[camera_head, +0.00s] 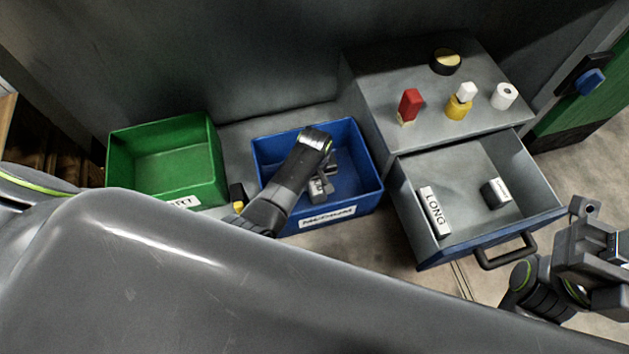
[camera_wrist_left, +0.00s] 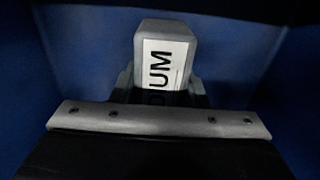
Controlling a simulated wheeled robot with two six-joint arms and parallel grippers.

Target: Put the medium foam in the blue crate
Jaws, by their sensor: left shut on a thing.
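The blue crate (camera_head: 367,193) stands on the floor left of the drawer unit, with a white label on its front wall. My left gripper (camera_head: 322,188) reaches down inside the crate's opening. In the left wrist view it is shut on the medium foam (camera_wrist_left: 165,68), a grey block with a white label reading "...DIUM". Blue crate walls (camera_wrist_left: 60,50) surround the foam there. In the head view my wrist largely hides the foam, and I cannot tell whether it touches the crate floor. My right gripper (camera_head: 590,240) is at the right edge, away from the crate; its jaws are unclear.
A green crate (camera_head: 216,165) stands left of the blue one. An open drawer (camera_head: 455,245) holds a block labelled LONG (camera_head: 434,212) and a shorter labelled block (camera_head: 495,193). Red, yellow, white and black items stand on the grey cabinet top (camera_head: 385,90).

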